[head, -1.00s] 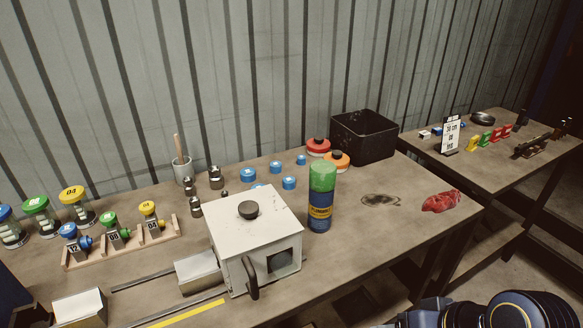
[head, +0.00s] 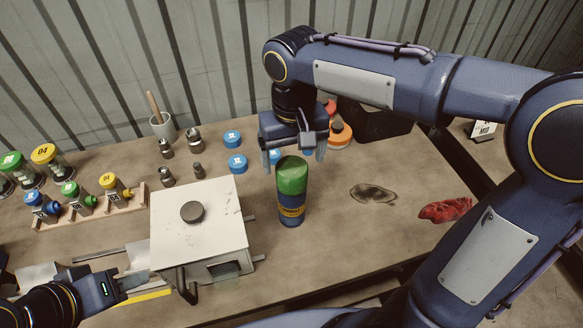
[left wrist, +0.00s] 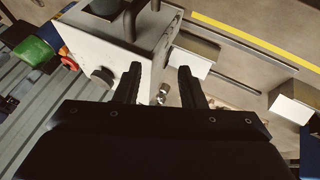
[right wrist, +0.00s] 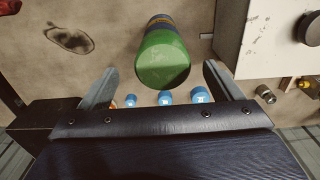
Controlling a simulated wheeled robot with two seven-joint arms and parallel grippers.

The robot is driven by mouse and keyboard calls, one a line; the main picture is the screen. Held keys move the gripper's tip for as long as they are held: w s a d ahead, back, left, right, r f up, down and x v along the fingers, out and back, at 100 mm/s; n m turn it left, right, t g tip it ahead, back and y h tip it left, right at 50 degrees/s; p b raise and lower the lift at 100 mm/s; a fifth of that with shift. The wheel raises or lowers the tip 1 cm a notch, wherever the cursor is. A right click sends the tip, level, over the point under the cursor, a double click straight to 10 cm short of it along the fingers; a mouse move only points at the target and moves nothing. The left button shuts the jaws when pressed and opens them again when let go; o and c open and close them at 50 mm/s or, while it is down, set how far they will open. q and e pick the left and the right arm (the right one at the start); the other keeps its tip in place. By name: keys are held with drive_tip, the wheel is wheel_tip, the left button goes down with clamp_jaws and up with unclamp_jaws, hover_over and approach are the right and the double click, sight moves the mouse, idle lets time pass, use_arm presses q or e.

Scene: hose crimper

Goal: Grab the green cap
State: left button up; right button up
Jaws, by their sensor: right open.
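The green cap (head: 292,174) sits on top of an upright blue can (head: 291,207) with a yellow band, on the workbench right of the white crimper box. My right gripper (head: 294,160) is open and points down just behind the cap in the head view. In the right wrist view the cap (right wrist: 163,60) shows between and beyond the two spread fingers, with no visible contact. My left gripper (head: 134,282) is low at the left, near the crimper's front handle. Its fingers stand apart and empty in the left wrist view (left wrist: 160,78).
The white crimper box (head: 200,225) stands close left of the can. Several blue caps (head: 237,163) lie behind it. Orange-topped (head: 340,135) and red lids and a black bin (head: 375,118) are behind my right arm.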

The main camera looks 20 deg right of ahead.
sight(292, 166)
wheel_tip(292, 166, down, 4)
drive_tip(key=shift+w+a+f, duration=0.1)
drive_tip(key=shift+w, duration=0.05)
drive_tip(key=c, duration=1.1)
